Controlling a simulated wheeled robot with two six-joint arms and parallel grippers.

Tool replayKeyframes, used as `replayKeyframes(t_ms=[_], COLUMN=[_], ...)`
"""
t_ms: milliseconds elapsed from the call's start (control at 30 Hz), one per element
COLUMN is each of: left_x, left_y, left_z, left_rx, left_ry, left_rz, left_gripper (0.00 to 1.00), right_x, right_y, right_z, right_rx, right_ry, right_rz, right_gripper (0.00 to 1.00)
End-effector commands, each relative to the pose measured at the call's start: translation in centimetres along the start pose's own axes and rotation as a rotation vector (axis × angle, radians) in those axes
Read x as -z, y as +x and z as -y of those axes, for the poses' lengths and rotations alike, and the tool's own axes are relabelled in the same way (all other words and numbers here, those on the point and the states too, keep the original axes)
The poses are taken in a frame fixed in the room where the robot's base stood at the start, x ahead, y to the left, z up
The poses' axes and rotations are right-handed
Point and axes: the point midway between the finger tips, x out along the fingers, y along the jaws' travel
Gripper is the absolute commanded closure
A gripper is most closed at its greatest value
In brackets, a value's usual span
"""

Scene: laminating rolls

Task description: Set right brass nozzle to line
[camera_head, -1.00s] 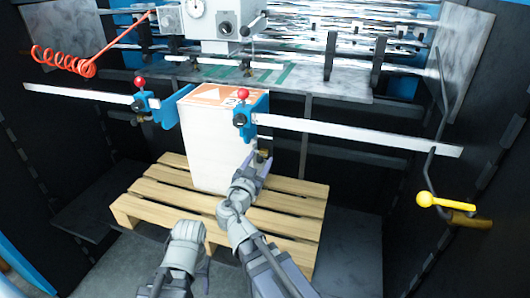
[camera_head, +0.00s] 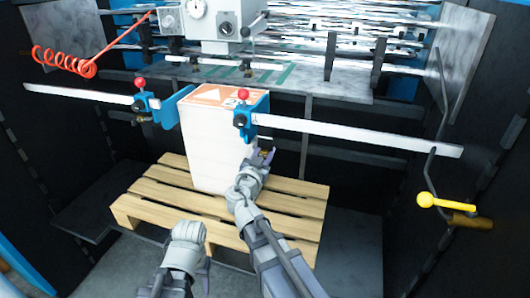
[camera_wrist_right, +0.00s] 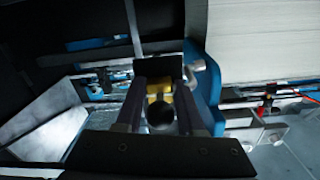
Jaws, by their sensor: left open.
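The right brass nozzle (camera_head: 265,153) hangs low under the right blue bracket (camera_head: 258,116), beside the paper stack's right side. My right gripper (camera_head: 262,157) is at this nozzle. In the right wrist view the brass (camera_wrist_right: 160,88) lies between the two fingers, with a dark round end (camera_wrist_right: 160,115) nearer the camera. I cannot tell whether the fingers press on it. My left gripper (camera_head: 206,273) is open and low in front of the pallet, partly hidden by its own wrist. No marked line on the nozzle can be made out.
A white paper stack (camera_head: 208,150) with an orange top sheet stands on a wooden pallet (camera_head: 150,205). A pale bar (camera_head: 360,135) runs right from the bracket. A yellow-knobbed handle (camera_head: 428,199) is at far right. The left bracket (camera_head: 150,105) carries a red knob.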

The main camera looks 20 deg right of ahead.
Motion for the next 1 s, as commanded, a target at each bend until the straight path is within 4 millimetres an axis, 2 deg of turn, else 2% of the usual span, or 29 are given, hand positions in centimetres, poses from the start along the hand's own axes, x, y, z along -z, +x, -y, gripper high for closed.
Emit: replayKeyframes(t_ms=[33,267,1000], left_x=[0.00,0.00,0.00], left_y=[0.00,0.00,0.00], left_z=[0.00,0.00,0.00], left_rx=[0.000,0.000,0.000], left_ry=[0.000,0.000,0.000], left_rz=[0.000,0.000,0.000], left_gripper=[0.44,0.44,0.44], right_x=[0.00,0.00,-0.01], right_y=[-0.01,-0.01,-0.02], right_z=[0.00,0.00,0.00], right_rx=[0.000,0.000,0.000], right_ry=[0.000,0.001,0.002], right_rz=[0.000,0.000,0.000], right_gripper=[0.74,1.00,1.00])
